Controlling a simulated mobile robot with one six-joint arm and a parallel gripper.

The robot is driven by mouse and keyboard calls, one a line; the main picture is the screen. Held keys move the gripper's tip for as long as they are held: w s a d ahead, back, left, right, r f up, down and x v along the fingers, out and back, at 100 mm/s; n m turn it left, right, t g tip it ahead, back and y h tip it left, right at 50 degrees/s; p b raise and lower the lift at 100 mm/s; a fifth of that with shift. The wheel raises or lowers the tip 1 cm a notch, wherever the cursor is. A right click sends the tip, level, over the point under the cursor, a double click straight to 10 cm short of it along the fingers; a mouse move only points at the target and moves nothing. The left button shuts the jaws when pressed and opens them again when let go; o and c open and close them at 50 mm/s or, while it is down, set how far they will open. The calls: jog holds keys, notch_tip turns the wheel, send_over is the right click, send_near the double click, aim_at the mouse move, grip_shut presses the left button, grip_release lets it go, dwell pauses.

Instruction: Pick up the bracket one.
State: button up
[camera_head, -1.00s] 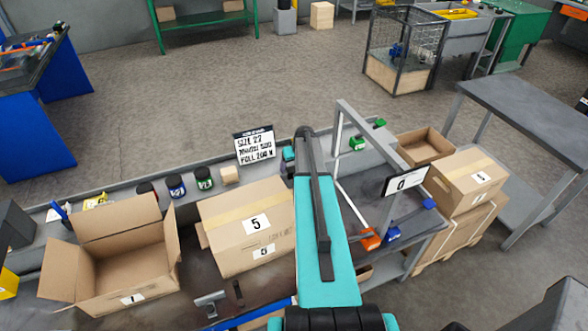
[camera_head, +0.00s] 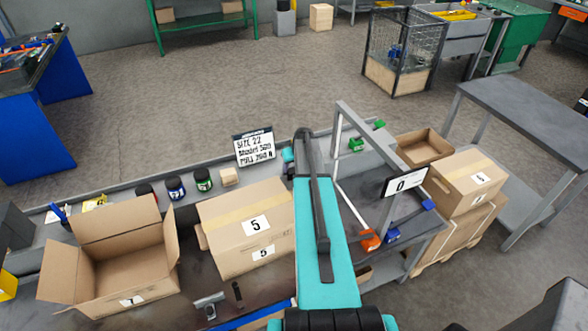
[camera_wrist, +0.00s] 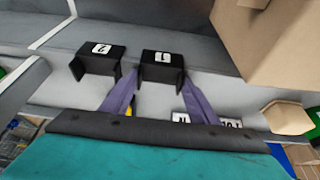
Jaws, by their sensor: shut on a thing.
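The bracket one (camera_wrist: 161,73) is a black angled piece with a white label that reads 1. In the wrist view it sits between the two purple fingers of my gripper (camera_wrist: 160,84), which are shut on it. Bracket two (camera_wrist: 99,63), a like black piece with a 2 label, stands just left of it, outside the fingers. In the head view my own teal arm hides the gripper and both brackets. I cannot tell whether bracket one is clear of the surface under it.
An open carton (camera_head: 110,262) and a closed carton marked 5 (camera_head: 243,238) stand left of my arm. A grey frame with a sign reading 0 (camera_head: 404,182) stands right of it. In the wrist view a large carton (camera_wrist: 272,50) is close on the right.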

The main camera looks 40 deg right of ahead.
jog(key=shift+r, duration=0.2)
notch_tip(320, 180, up, 10)
jog(key=b, duration=0.4)
jog(key=shift+f, duration=0.2)
jog(key=shift+a, duration=0.1)
dwell(0.6)
jog(key=w+a+r+n+b, duration=0.1)
jog(key=w+a+r, duration=0.2)
jog(key=a, duration=0.4)
jog(key=w+a+r+b, duration=0.1)
jog(key=w+a+r, duration=0.15)
jog(key=a, duration=0.45)
jog(key=a+r+n+b, duration=0.1)
jog(key=a+r, duration=0.2)
jog(key=a, duration=0.9)
jog(key=a+r+n+y+b, duration=0.1)
jog(key=a+r, duration=0.3)
jog(key=a, duration=0.9)
jog(key=a+r+n+b, duration=0.1)
jog(key=a+r, duration=0.3)
jog(key=a, duration=0.9)
jog(key=shift+s+r+y+b, duration=0.25)
jog(key=shift+y+b, duration=0.15)
jog(key=shift+b, duration=0.35)
jog(key=shift+d, duration=0.1)
